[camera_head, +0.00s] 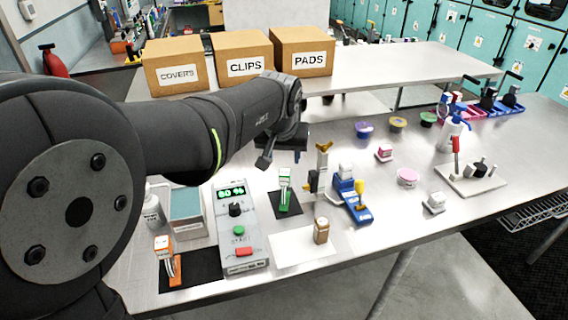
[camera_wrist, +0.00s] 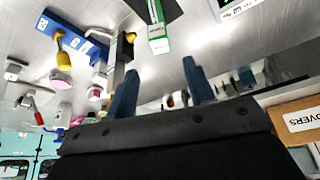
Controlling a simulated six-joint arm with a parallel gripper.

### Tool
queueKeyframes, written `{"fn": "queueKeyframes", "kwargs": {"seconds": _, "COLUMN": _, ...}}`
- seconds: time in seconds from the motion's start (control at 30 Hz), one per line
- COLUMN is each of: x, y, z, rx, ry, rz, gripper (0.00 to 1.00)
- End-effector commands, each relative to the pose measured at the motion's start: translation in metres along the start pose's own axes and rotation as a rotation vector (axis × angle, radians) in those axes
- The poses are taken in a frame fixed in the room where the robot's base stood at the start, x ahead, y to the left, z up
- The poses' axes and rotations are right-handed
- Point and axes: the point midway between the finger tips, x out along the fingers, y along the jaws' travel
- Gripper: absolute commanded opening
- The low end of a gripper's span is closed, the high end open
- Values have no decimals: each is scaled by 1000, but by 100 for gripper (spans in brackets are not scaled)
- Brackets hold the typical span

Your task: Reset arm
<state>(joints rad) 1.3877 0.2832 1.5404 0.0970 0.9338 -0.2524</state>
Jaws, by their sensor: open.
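My dark arm reaches in from the left in the head view. My gripper (camera_head: 282,155) hangs above the steel table, behind the green-and-white piece (camera_head: 284,180) on its black mat (camera_head: 289,207). In the wrist view my gripper (camera_wrist: 161,70) shows its blue fingers spread apart with nothing between them. The green-and-white piece also shows there (camera_wrist: 160,40), beyond the fingers and apart from them.
A blue fixture (camera_head: 355,210), a brass-topped stand (camera_head: 322,160) and a brown bottle (camera_head: 321,231) are right of my gripper. Labelled cartons (camera_head: 240,68) stand behind.

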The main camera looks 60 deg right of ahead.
Motion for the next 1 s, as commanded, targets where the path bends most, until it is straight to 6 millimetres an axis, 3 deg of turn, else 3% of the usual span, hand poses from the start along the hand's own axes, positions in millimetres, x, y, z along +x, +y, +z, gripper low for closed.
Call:
{"fn": "queueKeyframes", "kwargs": {"seconds": 0.2, "x": -10, "y": 0, "z": 0, "rx": 0, "ry": -1, "rz": 0, "gripper": 48}}
{"fn": "queueKeyframes", "kwargs": {"seconds": 0.57, "x": -5, "y": 0, "z": 0, "rx": 0, "ry": -2, "rz": -1, "gripper": 48}}
{"fn": "queueKeyframes", "kwargs": {"seconds": 0.77, "x": 22, "y": 0, "z": 1, "rx": 0, "ry": -5, "rz": -1, "gripper": 48}}
{"fn": "queueKeyframes", "kwargs": {"seconds": 1.0, "x": 70, "y": -1, "z": 1, "rx": -1, "ry": -5, "rz": -2, "gripper": 48}}
